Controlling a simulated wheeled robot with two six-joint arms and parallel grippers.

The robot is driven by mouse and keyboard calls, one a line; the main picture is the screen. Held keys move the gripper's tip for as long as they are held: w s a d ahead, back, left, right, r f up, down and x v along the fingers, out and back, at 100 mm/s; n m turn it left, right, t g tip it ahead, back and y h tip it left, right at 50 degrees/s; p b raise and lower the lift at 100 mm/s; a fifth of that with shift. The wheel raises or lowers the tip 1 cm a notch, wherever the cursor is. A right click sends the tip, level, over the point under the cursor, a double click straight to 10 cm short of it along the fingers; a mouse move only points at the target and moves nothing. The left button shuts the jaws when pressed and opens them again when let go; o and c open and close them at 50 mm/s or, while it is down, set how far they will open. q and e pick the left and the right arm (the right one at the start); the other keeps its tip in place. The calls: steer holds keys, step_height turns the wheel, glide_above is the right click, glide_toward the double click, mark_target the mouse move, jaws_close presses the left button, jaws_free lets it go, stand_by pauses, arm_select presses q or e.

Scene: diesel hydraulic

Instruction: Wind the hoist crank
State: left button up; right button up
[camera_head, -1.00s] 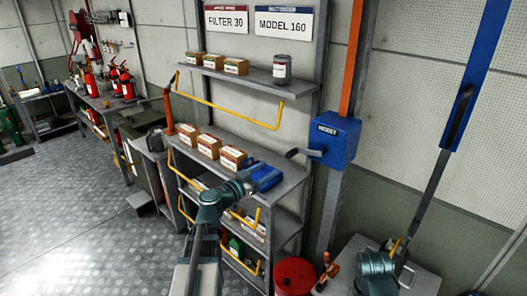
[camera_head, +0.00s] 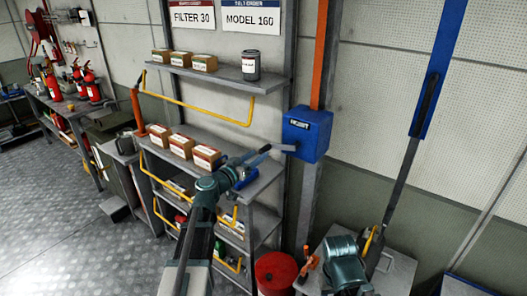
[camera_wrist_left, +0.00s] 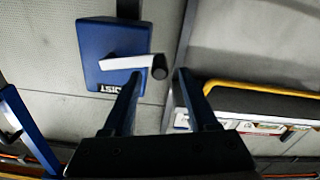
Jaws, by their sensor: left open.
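The blue hoist box (camera_head: 307,135) is fixed to the post right of the shelves. Its crank (camera_head: 281,147) sticks out to the left. In the left wrist view the box (camera_wrist_left: 108,55) shows a pale crank arm (camera_wrist_left: 125,62) ending in a dark round grip (camera_wrist_left: 159,68). My left gripper (camera_head: 262,153) is open and close to the crank's end. In the left wrist view the grip appears between the two fingertips of my left gripper (camera_wrist_left: 156,76); I cannot tell whether they touch it.
A shelf unit (camera_head: 210,72) with several cartons and a grey can (camera_head: 250,65) stands left of the box; a yellow rail (camera_head: 200,112) runs along its front. A red drum (camera_head: 276,272) stands below. A blue and dark beam (camera_head: 428,90) rises at the right.

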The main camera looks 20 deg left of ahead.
mark_target(260, 153)
arm_select(q)
steer(key=shift+x, duration=2.4)
steer(key=shift+c, duration=0.2)
jaws_close()
